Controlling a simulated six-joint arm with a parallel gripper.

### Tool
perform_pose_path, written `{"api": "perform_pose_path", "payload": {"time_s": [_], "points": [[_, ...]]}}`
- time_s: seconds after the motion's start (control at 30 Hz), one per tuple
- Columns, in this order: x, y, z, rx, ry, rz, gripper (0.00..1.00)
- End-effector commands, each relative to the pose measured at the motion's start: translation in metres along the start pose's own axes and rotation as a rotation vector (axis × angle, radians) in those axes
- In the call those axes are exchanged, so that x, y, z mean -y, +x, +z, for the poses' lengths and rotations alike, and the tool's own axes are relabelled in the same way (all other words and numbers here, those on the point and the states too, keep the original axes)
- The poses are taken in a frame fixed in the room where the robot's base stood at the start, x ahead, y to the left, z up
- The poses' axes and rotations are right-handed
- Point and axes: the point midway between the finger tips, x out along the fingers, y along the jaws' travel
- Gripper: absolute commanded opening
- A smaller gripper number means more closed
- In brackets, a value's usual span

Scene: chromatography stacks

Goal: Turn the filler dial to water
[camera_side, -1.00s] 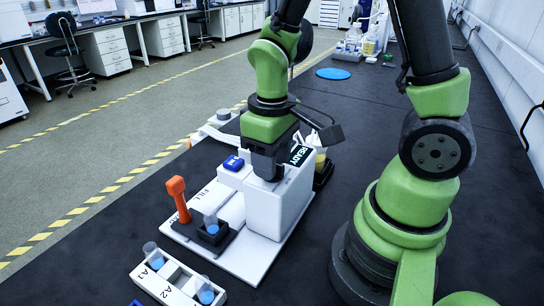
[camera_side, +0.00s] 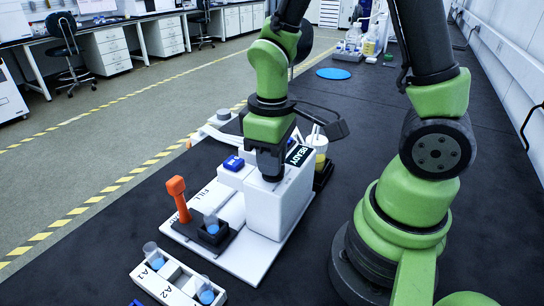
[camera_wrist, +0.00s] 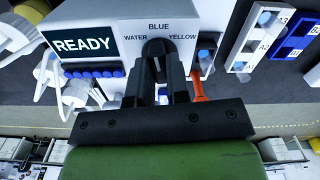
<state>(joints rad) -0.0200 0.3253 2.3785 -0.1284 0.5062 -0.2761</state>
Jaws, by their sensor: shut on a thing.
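The white filler (camera_side: 277,212) stands on its white base plate on the dark bench in the side view. In the wrist view its top carries the labels WATER, BLUE and YELLOW around the black dial (camera_wrist: 157,46). My gripper (camera_wrist: 158,62) points down at the filler top, shut on the dial with a finger on each side. It also shows in the side view (camera_side: 270,176), where it hides the dial. WATER is left of the dial in the wrist view, BLUE above and YELLOW right. I cannot tell which label the dial points at.
A READY display (camera_wrist: 83,45) is beside the dial. The orange lever (camera_side: 178,198) and a vial (camera_side: 211,224) in a black holder are at the filler's front. A white rack (camera_side: 178,279) with vials stands nearer. A cup with yellow liquid (camera_side: 319,150) is behind.

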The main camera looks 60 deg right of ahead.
Motion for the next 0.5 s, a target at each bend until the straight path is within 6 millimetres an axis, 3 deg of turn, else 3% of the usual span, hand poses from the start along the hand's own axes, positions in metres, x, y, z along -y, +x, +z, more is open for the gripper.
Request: {"api": "perform_pose_path", "payload": {"time_s": [0.5], "points": [[0.0005, -0.0003, 0.0007, 0.001, -0.449, 0.0, 0.0]]}}
